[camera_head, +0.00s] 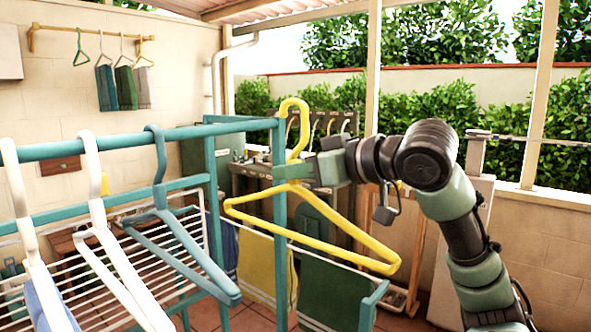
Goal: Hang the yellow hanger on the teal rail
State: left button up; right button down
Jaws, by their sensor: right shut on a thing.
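The yellow hanger (330,247) is held upright at its neck by my right gripper (298,172), which comes in from the right and is shut on it. Its hook points up and shows just right of the rail's right end post. The teal rail (95,146) runs from the left edge to that post. Two white hangers (97,208) and a blue-grey hanger (160,168) hang on it. I cannot tell the depth gap between the yellow hook and the post. My left gripper is not in view.
A stretch of bare rail lies between the blue-grey hanger and the end post. Below is a white wire drying rack (95,275), with yellow and green cloths (335,290) on lower teal bars. A wall rack (95,33) with hangers is far behind.

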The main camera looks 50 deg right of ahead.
jog(key=p+x, duration=0.3)
jog(key=r+p+x, duration=0.1)
jog(key=p+x, duration=0.2)
jog(key=r+p+x, duration=0.1)
jog(key=p+x, duration=0.1)
jog(key=x, duration=0.2)
jog(key=shift+w+a+r+p, duration=0.1)
jog(key=shift+w+r+p, duration=0.1)
jog(key=shift+w+p, duration=0.2)
jog(key=shift+w+f, duration=0.1)
jog(key=shift+w, duration=0.2)
jog(key=shift+w+f+p, duration=0.2)
jog(key=shift+w+p, duration=0.05)
jog(key=shift+p, duration=0.1)
jog(key=shift+w, duration=0.1)
